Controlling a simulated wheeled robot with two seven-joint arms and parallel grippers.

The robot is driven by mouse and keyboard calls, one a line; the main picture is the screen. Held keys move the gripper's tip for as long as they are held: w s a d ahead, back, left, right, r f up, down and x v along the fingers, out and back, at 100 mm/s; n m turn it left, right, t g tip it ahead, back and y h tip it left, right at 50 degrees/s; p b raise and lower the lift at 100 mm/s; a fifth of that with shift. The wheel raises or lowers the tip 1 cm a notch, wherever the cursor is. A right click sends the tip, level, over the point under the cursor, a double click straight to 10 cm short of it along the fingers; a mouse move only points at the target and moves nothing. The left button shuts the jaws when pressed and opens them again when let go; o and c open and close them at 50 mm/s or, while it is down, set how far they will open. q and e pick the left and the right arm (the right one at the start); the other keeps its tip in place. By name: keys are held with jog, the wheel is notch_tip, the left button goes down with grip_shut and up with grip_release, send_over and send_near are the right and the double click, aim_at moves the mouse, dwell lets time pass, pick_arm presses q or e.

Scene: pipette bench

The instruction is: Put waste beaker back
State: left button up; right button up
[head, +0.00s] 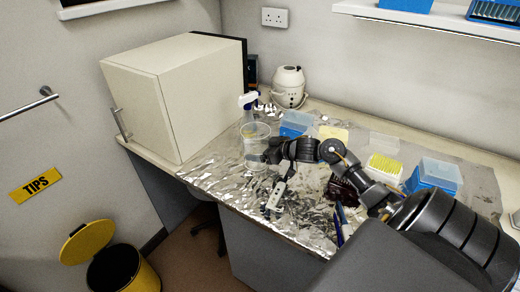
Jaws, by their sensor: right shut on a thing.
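The waste beaker (254,133) is a clear, wide-mouthed cup and looks upright near the left part of the foil-covered bench. My right gripper (267,153) comes in from the right and is shut on the beaker's right side. The gripper's fingers are small and dark here, and the beaker's lower part is hard to make out against the shiny foil. I cannot tell whether its base touches the foil. My left gripper is not in view.
A large cream cabinet (170,95) is to the left, a white pot (289,87) behind. Blue boxes (296,122) and a yellow tip rack (385,166) lie right. Foil (225,180) in front-left is clear.

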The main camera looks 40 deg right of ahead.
jog(key=shift+f, duration=0.15)
jog(key=o, duration=0.9)
jog(key=shift+o, duration=0.2)
jog(key=shift+s, duration=0.1)
jog(key=b+v, duration=0.1)
jog(key=v, duration=1.1)
jog(key=shift+a, duration=0.1)
